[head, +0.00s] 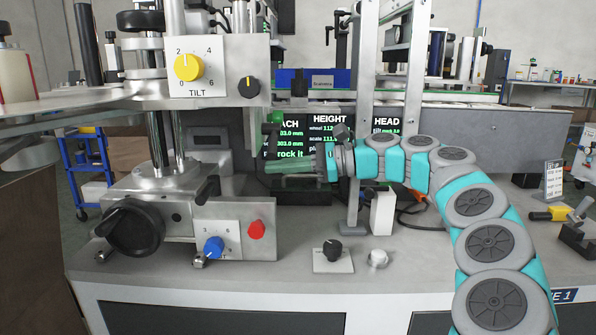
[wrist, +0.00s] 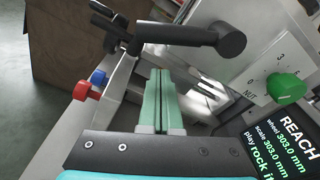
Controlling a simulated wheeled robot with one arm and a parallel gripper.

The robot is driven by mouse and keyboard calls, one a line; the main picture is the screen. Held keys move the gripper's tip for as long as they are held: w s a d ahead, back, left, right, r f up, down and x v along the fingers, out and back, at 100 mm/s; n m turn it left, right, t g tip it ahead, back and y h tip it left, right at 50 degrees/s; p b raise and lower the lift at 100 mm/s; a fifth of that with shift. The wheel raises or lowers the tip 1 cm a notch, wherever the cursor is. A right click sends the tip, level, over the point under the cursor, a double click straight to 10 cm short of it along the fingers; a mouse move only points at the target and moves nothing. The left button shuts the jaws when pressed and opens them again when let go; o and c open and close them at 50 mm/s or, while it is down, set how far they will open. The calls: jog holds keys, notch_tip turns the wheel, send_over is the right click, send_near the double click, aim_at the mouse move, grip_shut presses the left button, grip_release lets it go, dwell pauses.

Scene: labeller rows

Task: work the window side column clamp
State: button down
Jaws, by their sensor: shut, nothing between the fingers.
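My gripper (head: 268,166) has green fingers and points left in the head view, just right of the twin steel columns (head: 165,145). In the wrist view its fingers (wrist: 158,75) lie together with nothing between them. A black lever handle (wrist: 190,36) crosses just beyond the fingertips in the wrist view; I see no clear contact. A black lever (head: 207,190) stands on the steel block (head: 155,205) under the columns in the head view. I cannot tell for certain which lever is the window side clamp.
A red knob (head: 256,229) and blue knob (head: 213,247) sit on the lower plate. A green knob (wrist: 287,87) marked NUT is right of my fingers. A black handwheel (head: 135,225) is at left. The display (head: 330,130) shows REACH 303.0 mm. A white box (head: 382,212) stands on the bench.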

aim_at(270, 141)
jog(key=r, duration=0.1)
jog(key=s+d+r, duration=0.1)
jog(key=r, duration=0.1)
jog(key=shift+s, duration=0.2)
jog(key=r+m+p, duration=0.1)
jog(key=p, duration=0.4)
jog(key=s+r+m+p, duration=0.1)
jog(key=p, duration=0.5)
jog(key=shift+r+m, duration=0.1)
jog(key=shift+m, duration=0.2)
jog(key=shift+s+a+g+p, duration=0.1)
jog(key=shift+s+g+p, duration=0.05)
jog(key=shift+g+p, duration=0.2)
jog(key=shift+f, duration=0.25)
